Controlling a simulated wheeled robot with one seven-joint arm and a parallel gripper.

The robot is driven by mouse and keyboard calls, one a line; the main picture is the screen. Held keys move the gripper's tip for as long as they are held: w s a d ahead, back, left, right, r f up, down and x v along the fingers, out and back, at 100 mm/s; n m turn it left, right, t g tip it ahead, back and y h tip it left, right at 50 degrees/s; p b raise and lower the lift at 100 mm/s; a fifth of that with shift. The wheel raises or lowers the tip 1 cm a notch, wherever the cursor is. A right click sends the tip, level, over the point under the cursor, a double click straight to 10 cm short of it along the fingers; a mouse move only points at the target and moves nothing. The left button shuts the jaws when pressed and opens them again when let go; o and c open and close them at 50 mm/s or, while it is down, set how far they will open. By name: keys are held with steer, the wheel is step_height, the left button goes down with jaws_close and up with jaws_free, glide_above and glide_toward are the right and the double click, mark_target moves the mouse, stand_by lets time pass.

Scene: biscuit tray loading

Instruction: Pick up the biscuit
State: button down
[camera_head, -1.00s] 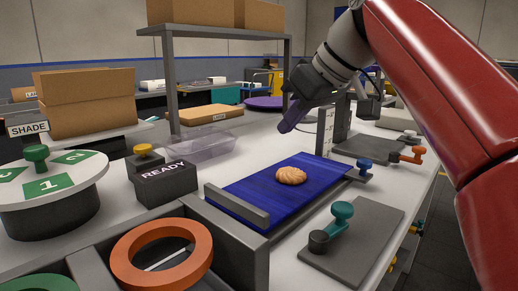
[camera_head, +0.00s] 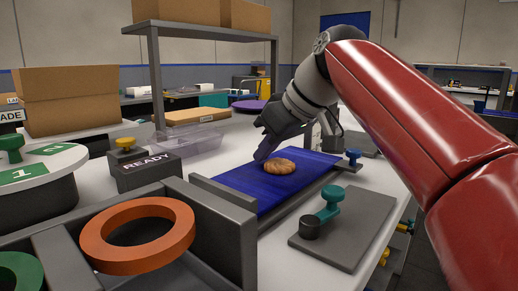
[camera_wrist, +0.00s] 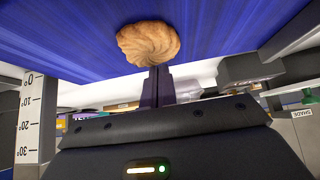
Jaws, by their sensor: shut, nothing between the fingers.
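The biscuit (camera_head: 279,166) is round, golden brown and swirled. It lies on the blue mat (camera_head: 247,196) of a small raised platform. My gripper (camera_head: 262,155) is at the far left side of the biscuit, low and close to it, with its purple fingers shut and empty. In the wrist view the biscuit (camera_wrist: 148,44) sits just beyond the tips of the closed fingers (camera_wrist: 156,72). I cannot tell whether the fingertips touch it.
A grey bar (camera_head: 222,197) edges the mat's left end. A teal-knobbed grey plate (camera_head: 345,235) lies to the right. A READY box (camera_head: 146,174), an orange ring (camera_head: 137,236) and a clear tray (camera_head: 189,141) stand left. A shelf (camera_head: 207,31) rises behind.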

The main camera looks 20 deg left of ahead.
mark_target(287, 164)
steer(key=shift+d, duration=0.1)
steer(key=d, duration=0.1)
steer(key=s+d, duration=0.1)
steer(key=d, duration=0.1)
steer(key=d+b, duration=0.1)
steer(key=d, duration=0.1)
steer(key=shift+s+d, duration=0.25)
steer(key=shift+s, duration=0.05)
